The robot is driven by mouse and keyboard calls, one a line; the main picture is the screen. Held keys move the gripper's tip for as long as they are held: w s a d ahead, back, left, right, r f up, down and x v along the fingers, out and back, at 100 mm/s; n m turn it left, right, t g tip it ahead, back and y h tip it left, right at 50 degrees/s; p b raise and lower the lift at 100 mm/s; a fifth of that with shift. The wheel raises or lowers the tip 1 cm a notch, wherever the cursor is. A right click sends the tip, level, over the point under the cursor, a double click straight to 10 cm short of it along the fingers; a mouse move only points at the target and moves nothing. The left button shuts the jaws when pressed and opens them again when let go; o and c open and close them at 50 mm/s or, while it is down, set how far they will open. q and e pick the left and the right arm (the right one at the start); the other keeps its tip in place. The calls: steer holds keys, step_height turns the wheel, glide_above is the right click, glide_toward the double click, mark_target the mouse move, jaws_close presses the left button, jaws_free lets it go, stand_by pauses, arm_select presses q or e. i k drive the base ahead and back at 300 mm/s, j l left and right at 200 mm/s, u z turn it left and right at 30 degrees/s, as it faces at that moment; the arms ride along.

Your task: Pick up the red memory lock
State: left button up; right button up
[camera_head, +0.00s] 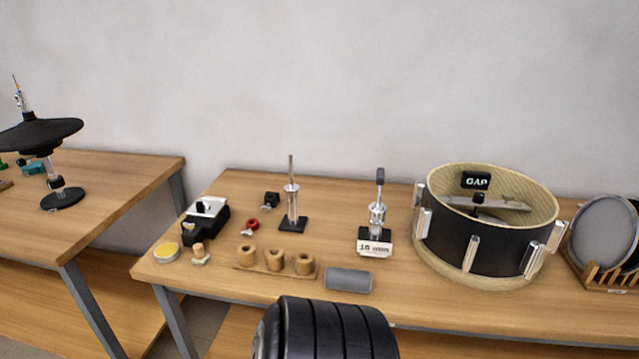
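The red memory lock (252,225) is a small red ring-like piece with a pale metal part at its lower left. It lies on the wooden table, left of an upright metal rod on a black base (292,215) and behind a strip with wooden rings. A small black block (271,200) with a metal piece sits just behind it. Neither of my grippers is in view.
A black and white box (206,219) stands left of the lock. A yellow-topped round tin (166,252) and wooden rings (275,260) lie in front. A grey pad (348,280), a second stand (376,225) and an open drum shell (470,245) are to the right.

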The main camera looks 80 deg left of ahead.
mark_target(253, 224)
steer(key=u, duration=3.2)
